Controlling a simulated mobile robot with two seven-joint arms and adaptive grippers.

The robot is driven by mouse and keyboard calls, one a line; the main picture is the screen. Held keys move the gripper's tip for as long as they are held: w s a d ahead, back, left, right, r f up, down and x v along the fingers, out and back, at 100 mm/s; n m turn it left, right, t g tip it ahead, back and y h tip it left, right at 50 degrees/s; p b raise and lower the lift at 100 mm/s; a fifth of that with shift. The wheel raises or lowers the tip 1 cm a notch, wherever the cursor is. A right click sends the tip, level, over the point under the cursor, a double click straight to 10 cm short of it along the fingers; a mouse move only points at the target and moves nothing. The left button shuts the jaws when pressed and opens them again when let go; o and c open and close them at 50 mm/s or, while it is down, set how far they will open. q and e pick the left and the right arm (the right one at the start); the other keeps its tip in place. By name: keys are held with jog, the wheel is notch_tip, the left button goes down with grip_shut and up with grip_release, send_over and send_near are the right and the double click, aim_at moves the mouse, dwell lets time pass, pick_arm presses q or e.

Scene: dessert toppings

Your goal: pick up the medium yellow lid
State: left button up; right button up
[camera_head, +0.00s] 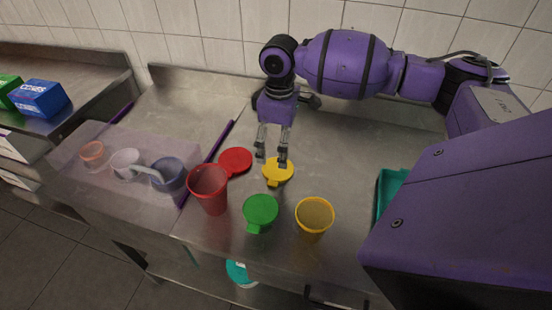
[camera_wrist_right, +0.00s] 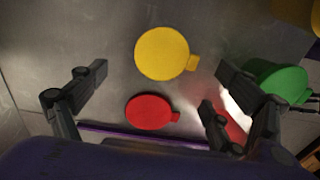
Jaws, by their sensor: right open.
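The yellow lid (camera_head: 279,171) lies flat on the metal counter, a round disc with a small tab. It shows whole in the right wrist view (camera_wrist_right: 162,54), ahead of the fingers with its tab toward the right. My right gripper (camera_head: 271,160) is open and empty, pointing down at the lid; one fingertip overlaps the lid's edge in the head view. I cannot tell its exact height above the counter. My left gripper is not in view.
A red lid (camera_head: 236,160) lies left of the yellow one. A red cup (camera_head: 208,188), a green lidded container (camera_head: 261,210) and a yellow cup (camera_head: 314,215) stand in front. Several small cups, including a blue one (camera_head: 168,174), stand farther left behind a clear panel. The counter behind is clear.

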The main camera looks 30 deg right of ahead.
aim_at(277, 172)
jog(key=shift+f, duration=0.2)
jog(key=shift+s+a+f, duration=0.25)
jog(key=shift+s+f, duration=0.2)
jog(key=shift+f, duration=0.5)
jog(key=f, duration=0.5)
jog(key=shift+w+d, duration=0.15)
jog(key=shift+w, duration=0.25)
jog(key=c, duration=0.8)
